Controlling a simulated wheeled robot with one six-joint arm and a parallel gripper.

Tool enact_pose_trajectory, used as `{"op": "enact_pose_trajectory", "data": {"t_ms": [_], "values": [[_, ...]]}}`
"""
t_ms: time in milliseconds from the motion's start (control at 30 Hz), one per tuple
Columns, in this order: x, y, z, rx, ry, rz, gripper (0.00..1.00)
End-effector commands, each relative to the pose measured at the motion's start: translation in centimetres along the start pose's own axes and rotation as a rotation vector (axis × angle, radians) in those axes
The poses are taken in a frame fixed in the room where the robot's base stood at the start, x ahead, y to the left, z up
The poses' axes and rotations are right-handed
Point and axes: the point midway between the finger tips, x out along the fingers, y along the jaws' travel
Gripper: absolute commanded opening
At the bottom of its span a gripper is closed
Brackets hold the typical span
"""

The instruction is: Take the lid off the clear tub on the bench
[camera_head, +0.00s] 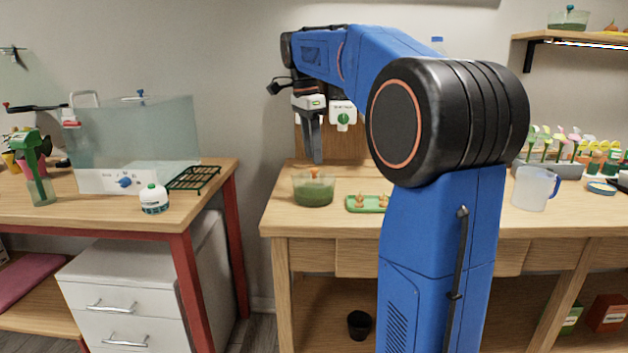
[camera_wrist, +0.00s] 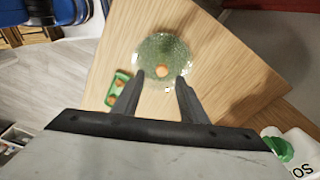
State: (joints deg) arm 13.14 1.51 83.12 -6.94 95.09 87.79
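The clear tub (camera_head: 313,191) stands on the bench (camera_head: 285,215) near its left end, with green contents. An orange knob (camera_head: 314,173) shows at the top middle of the tub; the clear lid itself is hard to make out. My gripper (camera_head: 318,161) points down just above and behind the tub in the head view. In the wrist view my gripper (camera_wrist: 161,78) is open, its fingers apart on either side of the knob, with nothing held.
A small green tray (camera_head: 366,206) with brown bulbs lies right of the tub. A clear jug (camera_head: 533,188) with a blue handle stands farther right. A gap separates the bench from the left table (camera_head: 215,180), which bears a clear tank (camera_head: 140,140) and a white-and-green bottle (camera_head: 153,200).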

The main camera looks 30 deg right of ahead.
Motion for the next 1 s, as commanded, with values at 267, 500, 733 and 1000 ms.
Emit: {"op": "enact_pose_trajectory", "data": {"t_ms": [267,500,733,1000], "values": [[3.6,-0.3,0.3,0.0,0.0,0.002,0.39],[4.2,-0.3,0.3,0.0,0.0,0.0,0.39],[4.2,-0.3,0.3,0.0,0.0,0.001,0.1],[4.2,-0.3,0.3,0.0,0.0,0.001,0.0]]}}
